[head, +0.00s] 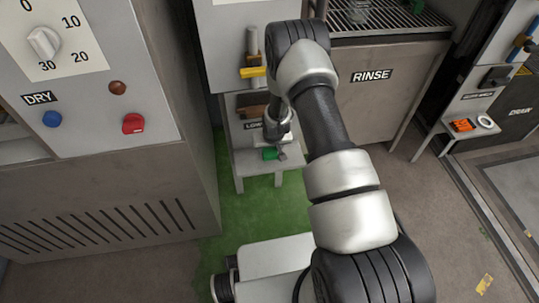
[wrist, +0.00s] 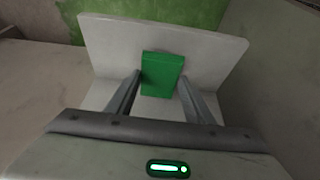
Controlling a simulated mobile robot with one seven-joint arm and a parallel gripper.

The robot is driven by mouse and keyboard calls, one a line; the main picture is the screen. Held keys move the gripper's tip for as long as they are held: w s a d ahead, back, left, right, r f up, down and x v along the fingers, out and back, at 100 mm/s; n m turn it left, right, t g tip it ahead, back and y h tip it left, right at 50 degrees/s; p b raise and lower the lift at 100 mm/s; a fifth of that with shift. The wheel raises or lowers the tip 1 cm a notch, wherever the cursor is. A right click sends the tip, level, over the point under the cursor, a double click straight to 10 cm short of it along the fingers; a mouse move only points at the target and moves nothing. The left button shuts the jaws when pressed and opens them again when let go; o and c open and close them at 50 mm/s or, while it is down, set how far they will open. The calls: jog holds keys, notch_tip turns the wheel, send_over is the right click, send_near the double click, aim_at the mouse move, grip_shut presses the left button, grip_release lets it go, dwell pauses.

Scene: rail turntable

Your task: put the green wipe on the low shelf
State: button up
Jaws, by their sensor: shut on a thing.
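The green wipe (head: 270,153) is a small green block at the low shelf (head: 258,168), a pale board with short legs and a partly hidden "LOW" label. My gripper (head: 279,150) is over the shelf and is shut on the wipe. In the wrist view the wipe (wrist: 162,68) sits between the two fingertips of my gripper (wrist: 160,82), over the pale shelf surface (wrist: 105,50). I cannot tell whether the wipe touches the shelf.
A brown item (head: 252,108) and a yellow-handled tool (head: 252,72) are at the shelves above. The DRY cabinet (head: 90,190) stands left and the RINSE cabinet (head: 385,95) right. A side shelf (head: 455,128) at right holds an orange item. Green floor (head: 245,212) is clear in front.

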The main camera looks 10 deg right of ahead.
aim_at(270, 153)
jog(key=shift+f+b, duration=0.4)
jog(key=shift+f, duration=1.25)
jog(key=shift+f, duration=0.2)
jog(key=o, duration=0.9)
